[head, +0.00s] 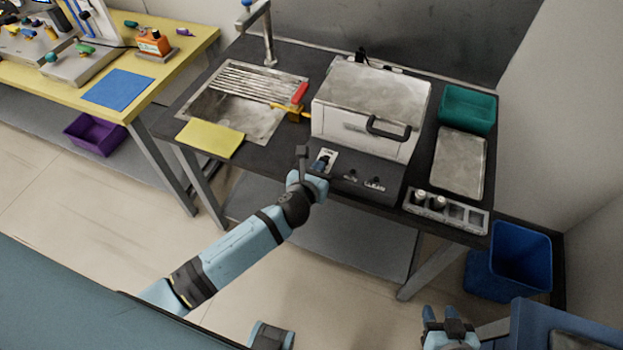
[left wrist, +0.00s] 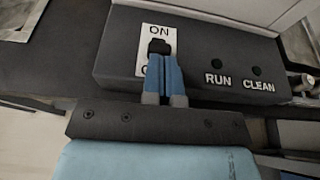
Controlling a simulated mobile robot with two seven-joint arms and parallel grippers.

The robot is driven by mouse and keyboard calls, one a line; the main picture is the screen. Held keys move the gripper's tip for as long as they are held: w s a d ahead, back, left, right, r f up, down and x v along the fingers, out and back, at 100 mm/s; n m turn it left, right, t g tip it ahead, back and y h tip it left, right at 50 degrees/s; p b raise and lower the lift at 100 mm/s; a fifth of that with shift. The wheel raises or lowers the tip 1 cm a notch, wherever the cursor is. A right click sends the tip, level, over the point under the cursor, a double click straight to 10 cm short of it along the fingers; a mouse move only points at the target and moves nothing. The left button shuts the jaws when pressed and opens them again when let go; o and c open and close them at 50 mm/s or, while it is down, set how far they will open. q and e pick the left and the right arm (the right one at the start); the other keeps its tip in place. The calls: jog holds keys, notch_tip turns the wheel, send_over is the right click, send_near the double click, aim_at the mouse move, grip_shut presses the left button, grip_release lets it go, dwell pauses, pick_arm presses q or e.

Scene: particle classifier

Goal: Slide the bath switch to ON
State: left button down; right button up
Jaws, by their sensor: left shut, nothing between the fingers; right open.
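The bath switch is a white plate with a black knob (left wrist: 159,47) on a dark sloped panel. In the left wrist view the knob sits just below the word ON, and the lower label is mostly hidden by my fingers. In the head view the switch plate (head: 331,155) is at the panel's left end. My left gripper (head: 319,167) is shut and empty. Its blue fingertips (left wrist: 163,62) are right at the knob's lower edge; I cannot tell whether they touch it. My right gripper (head: 447,318) is open, low at the lower right, away from the bench.
The panel also carries RUN (left wrist: 216,64) and CLEAN (left wrist: 257,71) buttons. Above it is a lidded bath (head: 365,110) with a black handle. A sink (head: 210,118), yellow cloth (head: 210,138), vial rack (head: 467,215) and teal bin (head: 467,110) stand around it.

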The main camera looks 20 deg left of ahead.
pick_arm(q)
jog(key=shift+w, duration=0.4)
jog(key=shift+w+r, duration=0.1)
jog(key=shift+w, duration=0.3)
jog(key=shift+w+p, duration=0.55)
jog(key=shift+w, duration=0.5)
